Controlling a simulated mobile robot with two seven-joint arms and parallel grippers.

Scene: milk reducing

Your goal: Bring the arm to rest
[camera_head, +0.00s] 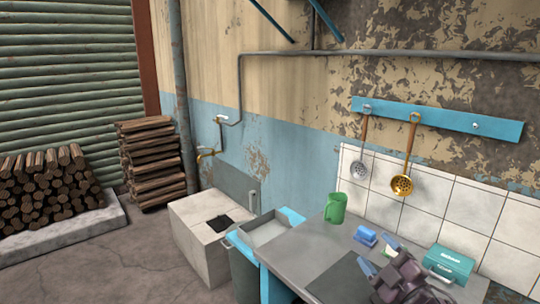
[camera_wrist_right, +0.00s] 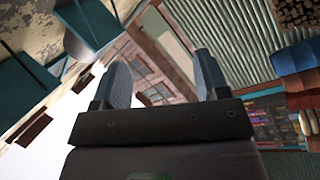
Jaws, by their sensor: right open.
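My right gripper (camera_head: 379,259) shows at the lower right of the head view, above the grey counter (camera_head: 305,250). Its fingers point up and to the left, and the arm behind it comes in from the bottom edge. In the right wrist view the two fingers (camera_wrist_right: 160,75) stand wide apart with nothing between them. That view looks away from the counter, over the room. My left gripper is not in view.
A green mug (camera_head: 335,208), a small blue item (camera_head: 366,236) and a teal box (camera_head: 450,262) stand on the counter near my right gripper. A sink (camera_head: 264,232) lies left.

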